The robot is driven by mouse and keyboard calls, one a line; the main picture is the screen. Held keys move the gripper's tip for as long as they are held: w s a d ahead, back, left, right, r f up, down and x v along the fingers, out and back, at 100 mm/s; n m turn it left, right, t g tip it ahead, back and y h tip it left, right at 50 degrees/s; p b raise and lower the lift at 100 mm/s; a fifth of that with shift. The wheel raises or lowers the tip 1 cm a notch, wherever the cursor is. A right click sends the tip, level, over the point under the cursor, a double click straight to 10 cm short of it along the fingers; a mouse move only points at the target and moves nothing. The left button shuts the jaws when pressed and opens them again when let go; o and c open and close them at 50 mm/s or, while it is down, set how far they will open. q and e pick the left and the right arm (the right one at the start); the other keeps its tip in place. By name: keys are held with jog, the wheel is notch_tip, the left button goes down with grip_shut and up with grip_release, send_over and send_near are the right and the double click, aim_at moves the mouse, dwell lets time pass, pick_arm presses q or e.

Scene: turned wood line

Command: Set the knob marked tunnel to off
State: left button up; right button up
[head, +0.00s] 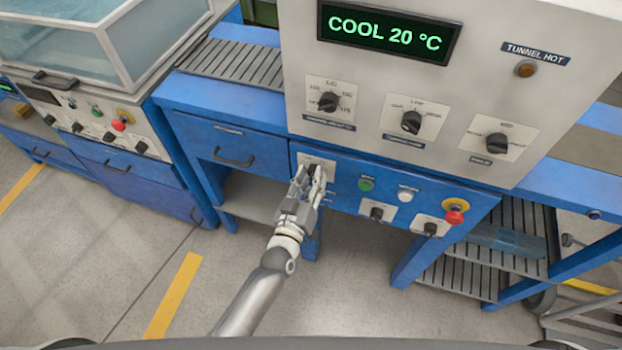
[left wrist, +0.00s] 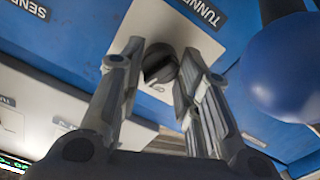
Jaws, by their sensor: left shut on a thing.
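The tunnel knob (left wrist: 158,66) is a dark round knob on a white plate (left wrist: 178,28) in the left wrist view. A dark label (left wrist: 207,12) beside it reads "TUNN…", partly cut off. My left gripper (head: 315,172) is at this knob on the blue front panel, with one finger on each side, shut on it. In the head view the fingers mostly hide the knob, and I cannot read its setting in either view. My right gripper is not in view.
A green button (head: 366,184), a white button (head: 405,196), a red emergency stop (head: 454,217) and two more knobs share the blue panel. Above, the display (head: 388,32) reads "COOL 20 °C", over three knobs. A blue sphere (left wrist: 285,65) is close to the fingers in the left wrist view.

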pick_arm(q)
jog(key=n+b, duration=0.2)
jog(key=n, duration=0.7)
jog(key=shift+f, duration=0.15)
jog(key=shift+n, duration=0.3)
jog(key=o, duration=1)
jog(key=shift+a, duration=0.1)
